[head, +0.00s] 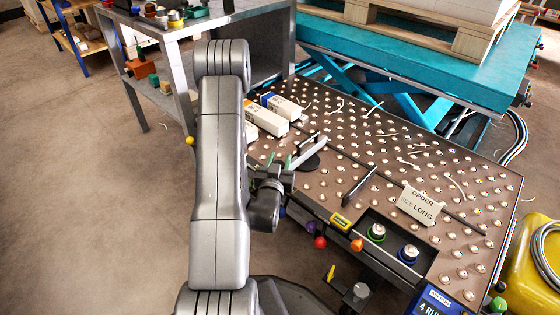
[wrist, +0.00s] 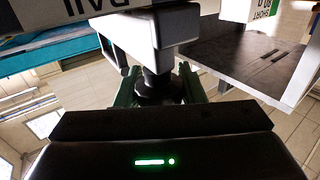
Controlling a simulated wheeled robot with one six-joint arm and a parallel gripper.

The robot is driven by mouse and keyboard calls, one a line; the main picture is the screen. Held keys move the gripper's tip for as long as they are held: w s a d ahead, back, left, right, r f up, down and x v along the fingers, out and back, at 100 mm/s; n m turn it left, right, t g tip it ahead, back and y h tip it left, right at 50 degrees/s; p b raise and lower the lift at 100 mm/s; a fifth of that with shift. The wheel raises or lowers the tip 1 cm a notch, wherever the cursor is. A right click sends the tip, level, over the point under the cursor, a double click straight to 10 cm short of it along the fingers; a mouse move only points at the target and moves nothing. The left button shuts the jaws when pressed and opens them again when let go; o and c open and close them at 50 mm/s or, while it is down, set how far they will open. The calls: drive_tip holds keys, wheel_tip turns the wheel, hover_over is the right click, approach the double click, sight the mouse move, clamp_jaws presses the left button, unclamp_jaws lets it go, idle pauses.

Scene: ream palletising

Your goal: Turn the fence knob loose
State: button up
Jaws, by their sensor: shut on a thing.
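The fence (head: 306,149) shows as a short pale bar on the ball-studded table (head: 345,130), near its left side. In the wrist view the fence (wrist: 130,32) crosses above the fingers as a grey-white block. The dark round fence knob (wrist: 158,90) is below it, between the two dark green fingers. My gripper (wrist: 157,88) is shut on this knob; it also shows in the head view (head: 282,164), at the near end of the fence. The knob's underside is hidden by my gripper body, and its contact faces are dark.
Two white ream packs (head: 266,120) lie just behind the fence. A turquoise lift (head: 400,65) stands behind, a grey bench (head: 165,60) at the left.

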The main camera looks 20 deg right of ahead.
idle(0.4)
drive_tip(key=o, duration=1)
drive_tip(key=shift+a, duration=0.1)
